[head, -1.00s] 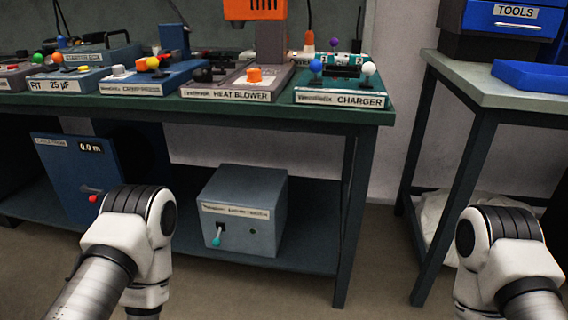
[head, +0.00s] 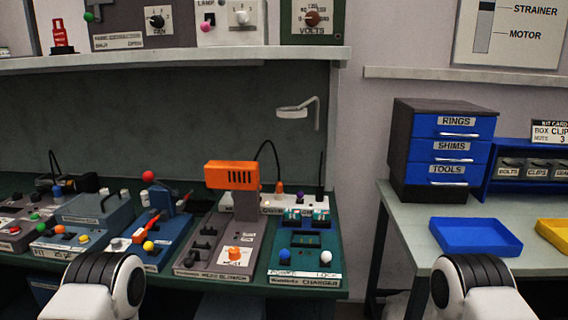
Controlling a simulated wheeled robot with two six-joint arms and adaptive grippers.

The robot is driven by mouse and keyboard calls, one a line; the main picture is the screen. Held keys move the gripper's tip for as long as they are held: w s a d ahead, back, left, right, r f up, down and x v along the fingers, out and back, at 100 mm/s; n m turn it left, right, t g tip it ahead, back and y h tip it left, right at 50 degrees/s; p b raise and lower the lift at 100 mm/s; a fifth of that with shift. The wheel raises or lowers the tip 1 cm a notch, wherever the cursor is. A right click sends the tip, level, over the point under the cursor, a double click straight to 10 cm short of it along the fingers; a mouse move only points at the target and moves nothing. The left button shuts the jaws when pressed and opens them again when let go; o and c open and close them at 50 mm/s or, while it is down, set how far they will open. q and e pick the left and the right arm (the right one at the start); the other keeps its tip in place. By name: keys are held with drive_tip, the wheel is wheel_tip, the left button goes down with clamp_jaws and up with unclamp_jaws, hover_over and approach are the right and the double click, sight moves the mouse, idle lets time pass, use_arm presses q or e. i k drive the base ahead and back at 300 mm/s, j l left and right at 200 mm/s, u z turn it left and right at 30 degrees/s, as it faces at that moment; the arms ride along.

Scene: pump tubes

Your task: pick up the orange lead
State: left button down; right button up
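An orange plug (head: 279,187) with a black cable (head: 268,148) arching from it stands at the white strip (head: 247,204) at the back of the green bench. It is the only orange-ended cable I can make out, and I cannot tell for sure that it is the orange lead. The cable runs down behind the orange-topped heat blower (head: 232,175). Neither of my grippers is in view; only white and black links of my two arms show at the bottom edge, well short of the plug.
The charger (head: 305,262) and heat blower stand in front of the strip. Several devices crowd the bench to the left. A shelf (head: 190,58) runs above. At right, a table holds blue drawers (head: 451,148) and a blue tray (head: 475,237).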

sight(137, 237)
drive_tip(key=i+j, duration=0.1)
drive_tip(key=j, duration=0.35)
drive_tip(key=i+j+u, duration=0.1)
drive_tip(key=j, duration=0.3)
drive_tip(key=i+j, duration=0.15)
drive_tip(key=j, duration=0.25)
drive_tip(key=i+j, duration=0.15)
drive_tip(key=j, duration=0.3)
drive_tip(key=i+j+u, duration=0.1)
drive_tip(key=j, duration=0.3)
